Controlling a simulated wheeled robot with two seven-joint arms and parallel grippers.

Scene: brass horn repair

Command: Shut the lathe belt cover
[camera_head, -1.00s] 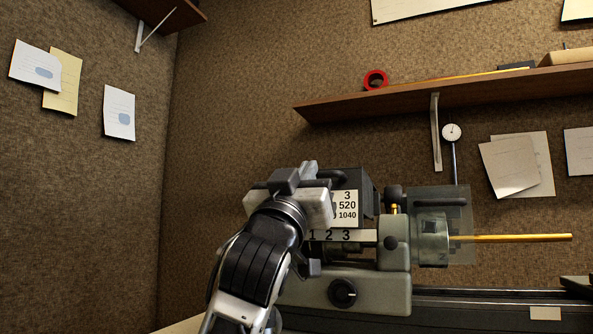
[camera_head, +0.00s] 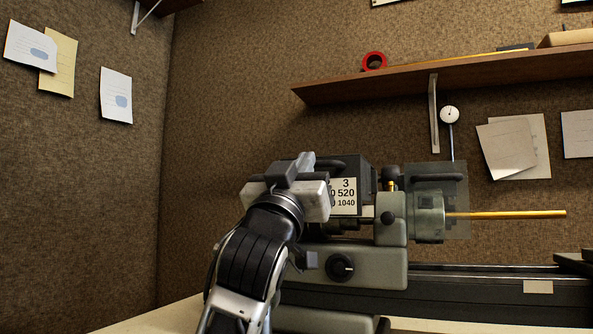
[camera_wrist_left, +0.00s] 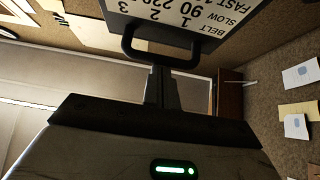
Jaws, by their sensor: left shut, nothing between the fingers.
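The belt cover (camera_head: 367,183) is a dark box on the lathe headstock (camera_head: 375,262), with a white speed label on its front. Its black handle bar (camera_wrist_left: 160,62) crosses the top middle of the left wrist view, beside the belt label (camera_wrist_left: 190,20). My left gripper (camera_head: 306,161) is shut and empty at the cover's left side, hiding part of the cover and label. In the left wrist view its fingers (camera_wrist_left: 161,75) end at the handle; I cannot tell whether they touch it. My right gripper is out of view.
A clear guard (camera_head: 455,190) and a brass rod (camera_head: 510,214) are right of the headstock. A wall shelf (camera_head: 460,76) with a red tape roll (camera_head: 373,61) hangs above.

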